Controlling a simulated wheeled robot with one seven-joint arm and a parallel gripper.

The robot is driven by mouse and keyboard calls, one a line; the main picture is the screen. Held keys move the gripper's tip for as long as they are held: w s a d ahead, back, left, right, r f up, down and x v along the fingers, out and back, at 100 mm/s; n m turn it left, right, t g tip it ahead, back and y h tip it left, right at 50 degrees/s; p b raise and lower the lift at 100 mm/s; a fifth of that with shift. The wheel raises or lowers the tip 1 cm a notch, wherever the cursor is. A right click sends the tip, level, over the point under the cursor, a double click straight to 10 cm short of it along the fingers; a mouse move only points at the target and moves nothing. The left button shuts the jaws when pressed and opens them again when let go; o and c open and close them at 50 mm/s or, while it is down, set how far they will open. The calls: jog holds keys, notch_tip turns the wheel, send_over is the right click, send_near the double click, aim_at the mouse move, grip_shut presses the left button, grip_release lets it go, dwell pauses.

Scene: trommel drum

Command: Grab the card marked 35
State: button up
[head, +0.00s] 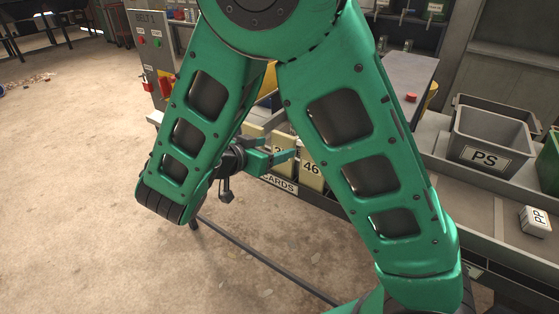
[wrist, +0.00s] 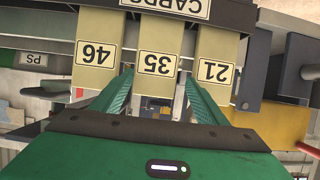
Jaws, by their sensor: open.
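The card marked 35 (wrist: 157,40) is a pale yellow-green card in the middle of the row in the wrist view, which shows it upside down. Card 46 (wrist: 98,30) is on its left and card 21 (wrist: 216,45) on its right. My gripper (wrist: 159,77) is open, its green fingers on either side of card 35; I cannot tell whether they overlap it in depth. In the head view my gripper (head: 292,155) points at the card rack, where card 46 (head: 311,170) is readable. My arm and gripper partly hide the other cards there.
A CARDS label (head: 279,184) marks the rack front. A grey PS bin (head: 487,140) and a white PP block (head: 535,220) are at the right. A control panel (head: 150,45) stands behind at the left. The floor at left is open.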

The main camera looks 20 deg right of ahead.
jog(key=x, duration=0.7)
jog(key=shift+s+d+r, duration=0.1)
jog(key=shift+d+r, duration=0.05)
jog(key=shift+d, duration=0.35)
jog(key=c, duration=0.8)
